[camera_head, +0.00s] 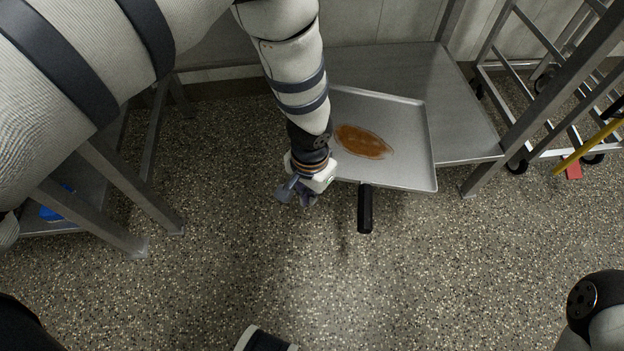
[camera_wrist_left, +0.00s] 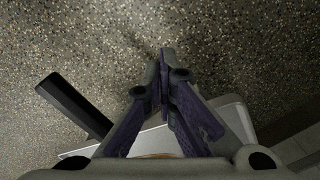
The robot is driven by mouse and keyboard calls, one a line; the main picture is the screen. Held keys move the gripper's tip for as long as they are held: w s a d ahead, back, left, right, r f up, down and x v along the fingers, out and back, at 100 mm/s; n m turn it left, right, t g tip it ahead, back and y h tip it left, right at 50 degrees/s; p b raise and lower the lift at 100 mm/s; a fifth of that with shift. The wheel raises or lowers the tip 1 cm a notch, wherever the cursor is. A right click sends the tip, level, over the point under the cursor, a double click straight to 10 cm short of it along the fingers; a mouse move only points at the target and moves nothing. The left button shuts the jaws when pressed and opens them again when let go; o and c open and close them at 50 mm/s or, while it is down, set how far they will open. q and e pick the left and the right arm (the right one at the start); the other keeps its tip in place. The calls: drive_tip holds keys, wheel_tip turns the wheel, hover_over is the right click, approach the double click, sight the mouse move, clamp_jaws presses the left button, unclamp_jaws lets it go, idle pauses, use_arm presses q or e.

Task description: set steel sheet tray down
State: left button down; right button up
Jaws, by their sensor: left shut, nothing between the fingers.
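The steel sheet tray (camera_head: 405,115) lies on a low steel shelf (camera_head: 465,125), and its near edge sticks out past the shelf's front edge. A brown-orange patch (camera_head: 362,142) is on the tray. A black bar like a handle (camera_head: 365,208) shows at the tray's near edge; I cannot tell whether it is joined to the tray. My left gripper (camera_head: 303,198) is beside the tray's near left corner, shut and empty. In the left wrist view its fingertips (camera_wrist_left: 163,72) meet, with part of the tray (camera_wrist_left: 236,116) and the black bar (camera_wrist_left: 75,105) behind. My right gripper is out of view.
A steel table frame (camera_head: 115,195) stands at the left, with a blue item (camera_head: 55,208) on its lower shelf. A wheeled rack (camera_head: 545,100) and a yellow pole (camera_head: 590,148) with a red end are at the right. The speckled floor (camera_head: 220,270) in front is mostly clear.

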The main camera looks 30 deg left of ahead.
use_arm(q)
drive_tip(key=shift+w+d+f+b, duration=0.1)
drive_tip(key=shift+w+f+b, duration=0.15)
drive_tip(key=shift+w, duration=0.4)
drive_tip(key=shift+w+d+f+b, duration=0.15)
drive_tip(key=shift+w+b, duration=0.1)
drive_tip(key=shift+w, duration=0.45)
drive_tip(key=shift+w+d+f+b, duration=0.15)
drive_tip(key=shift+w+b, duration=0.1)
drive_tip(key=shift+w, duration=0.4)
